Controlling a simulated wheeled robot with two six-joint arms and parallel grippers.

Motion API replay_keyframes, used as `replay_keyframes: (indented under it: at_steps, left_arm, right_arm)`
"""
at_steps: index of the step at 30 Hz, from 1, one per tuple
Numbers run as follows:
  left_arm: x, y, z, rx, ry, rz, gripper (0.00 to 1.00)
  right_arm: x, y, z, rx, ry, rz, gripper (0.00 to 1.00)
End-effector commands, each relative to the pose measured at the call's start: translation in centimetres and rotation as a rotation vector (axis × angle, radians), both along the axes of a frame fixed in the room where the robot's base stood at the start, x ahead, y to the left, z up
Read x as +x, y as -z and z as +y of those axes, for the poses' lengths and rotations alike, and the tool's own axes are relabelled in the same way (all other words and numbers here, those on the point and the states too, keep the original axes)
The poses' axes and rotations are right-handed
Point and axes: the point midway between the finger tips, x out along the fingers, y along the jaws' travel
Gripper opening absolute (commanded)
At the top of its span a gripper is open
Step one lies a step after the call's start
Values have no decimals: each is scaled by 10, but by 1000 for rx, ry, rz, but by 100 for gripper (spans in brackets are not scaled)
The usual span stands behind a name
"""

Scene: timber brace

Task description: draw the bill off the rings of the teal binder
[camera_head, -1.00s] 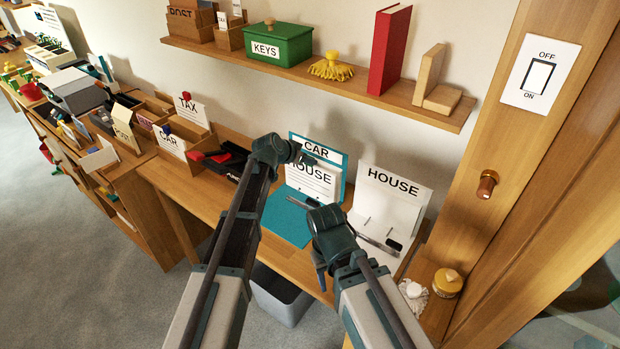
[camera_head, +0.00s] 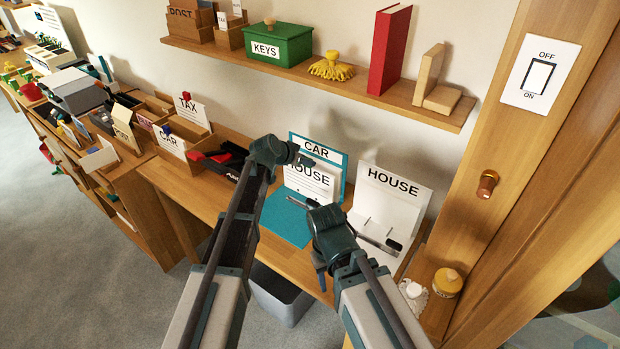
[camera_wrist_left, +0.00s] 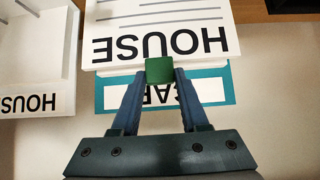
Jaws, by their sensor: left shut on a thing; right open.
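The teal binder (camera_head: 288,218) lies open on the desk, its back cover labelled CAR standing against the wall. The bill (camera_head: 310,183), a white sheet headed HOUSE, stands in front of that cover. In the left wrist view the bill (camera_wrist_left: 160,14) overlaps the teal cover (camera_wrist_left: 226,90). My left gripper (camera_wrist_left: 159,70) is shut on a green tab at the bill's headed edge; the gripper (camera_head: 306,160) also shows in the head view. I cannot see the rings or whether the bill is still on them.
The white HOUSE binder (camera_head: 394,194) stands open just right of the teal one. A black and red item (camera_head: 222,160) and labelled boxes (camera_head: 182,138) are to the left. A shelf (camera_head: 330,72) runs above. A grey bin (camera_head: 283,297) stands below the desk.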

Motion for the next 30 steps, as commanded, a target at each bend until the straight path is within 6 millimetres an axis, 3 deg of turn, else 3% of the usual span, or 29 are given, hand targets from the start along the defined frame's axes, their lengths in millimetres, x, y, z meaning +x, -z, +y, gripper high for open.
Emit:
replay_keyframes:
  at_steps: [30]
  left_arm:
    - [-9,0,7,-1,0,-1,0]
  right_arm:
    - [0,0,0,0,0,0,50]
